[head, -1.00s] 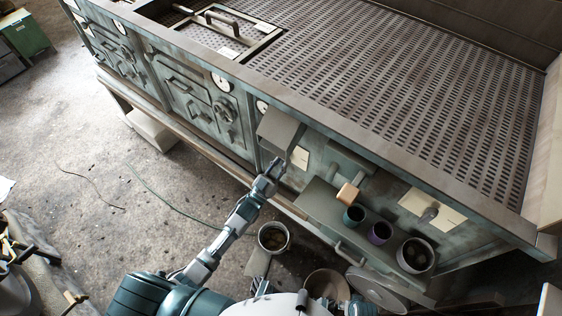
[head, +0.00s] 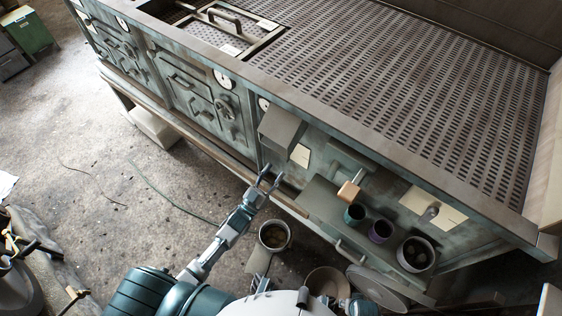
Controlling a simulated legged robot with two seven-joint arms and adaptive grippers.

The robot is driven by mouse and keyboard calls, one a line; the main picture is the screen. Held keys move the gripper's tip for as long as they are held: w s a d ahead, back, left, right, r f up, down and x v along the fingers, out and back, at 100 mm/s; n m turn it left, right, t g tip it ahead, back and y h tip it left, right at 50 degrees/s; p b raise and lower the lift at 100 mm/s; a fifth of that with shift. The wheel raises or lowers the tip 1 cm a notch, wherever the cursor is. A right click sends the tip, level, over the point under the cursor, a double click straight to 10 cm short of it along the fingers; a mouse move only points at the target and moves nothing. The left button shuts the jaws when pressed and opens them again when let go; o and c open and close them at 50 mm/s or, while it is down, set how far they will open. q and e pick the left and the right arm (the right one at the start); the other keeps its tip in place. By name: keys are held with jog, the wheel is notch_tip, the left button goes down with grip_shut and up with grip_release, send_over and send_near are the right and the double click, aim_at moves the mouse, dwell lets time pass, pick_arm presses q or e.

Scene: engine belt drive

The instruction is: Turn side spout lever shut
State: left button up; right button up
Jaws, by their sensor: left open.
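A box-shaped grey spout (head: 281,130) juts from the side of the long green-grey machine. To its right, a lever with a pale wooden handle (head: 349,191) sticks out from the machine's side above a small shelf. I cannot tell for certain that it is the side spout lever. My left gripper (head: 269,176) is open and empty, below the spout and left of the wooden handle, apart from the handle. My right gripper is not in view.
On the shelf stand a teal cup (head: 355,214), a purple cup (head: 380,231) and a dark pot (head: 415,254). A bucket (head: 274,236) stands below. A knob (head: 431,212) sits on a pale plate at right. The floor at left is mostly clear.

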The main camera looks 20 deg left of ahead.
pick_arm(q)
jog(key=v, duration=0.5)
jog(key=shift+s+a+f, duration=0.15)
jog(key=shift+s, duration=0.2)
